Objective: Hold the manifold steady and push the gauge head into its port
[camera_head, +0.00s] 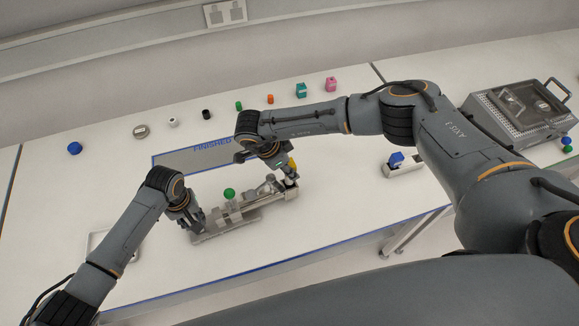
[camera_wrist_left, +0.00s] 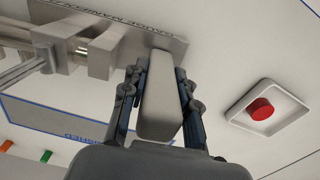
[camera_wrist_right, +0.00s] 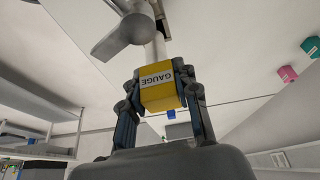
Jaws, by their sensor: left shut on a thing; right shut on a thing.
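The gauge head (camera_wrist_right: 160,90) is a yellow block labelled GAUGE with a pale stem. My right gripper (camera_head: 283,163) is shut on it at the manifold's right end. In the right wrist view the stem reaches toward the manifold beside a grey lever (camera_wrist_right: 122,35). I cannot tell how deep the stem sits.
A blue-edged FINISHED area (camera_head: 185,160) lies behind the manifold. Several small coloured parts stand along the back. A white tray (camera_wrist_left: 235,115) holds a red piece (camera_wrist_left: 262,108). A blue-topped part (camera_head: 396,159) and a lidded case (camera_head: 520,112) are to the right.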

